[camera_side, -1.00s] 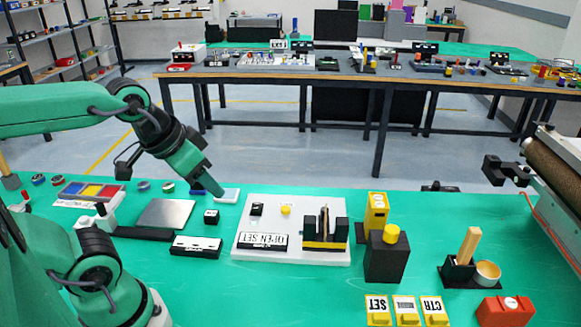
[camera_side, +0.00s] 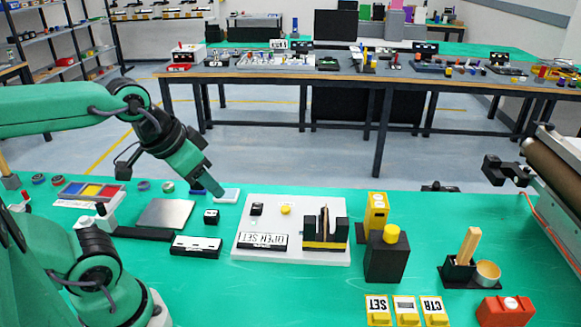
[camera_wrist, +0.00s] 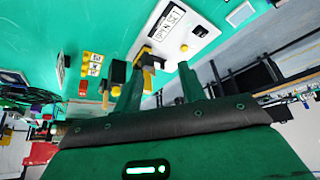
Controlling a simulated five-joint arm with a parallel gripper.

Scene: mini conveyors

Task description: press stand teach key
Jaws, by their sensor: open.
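A white board (camera_side: 243,251) on the green table carries a label reading like "OPEN SET" (camera_side: 262,242), a small yellow button (camera_side: 286,210), a small black key (camera_side: 257,209) and a dark upright clamp-like stand (camera_side: 325,228). I cannot tell which key is the stand's teach key. Three yellow keys (camera_side: 406,311), two marked SET and CTR, lie at the front right.
A black block with a yellow button (camera_side: 386,258) and a yellow block (camera_side: 377,211) stand right of the board. A metal plate (camera_side: 166,213) and a black-and-white box (camera_side: 196,247) lie left. A roller conveyor (camera_side: 553,165) is at the right. The front middle is clear.

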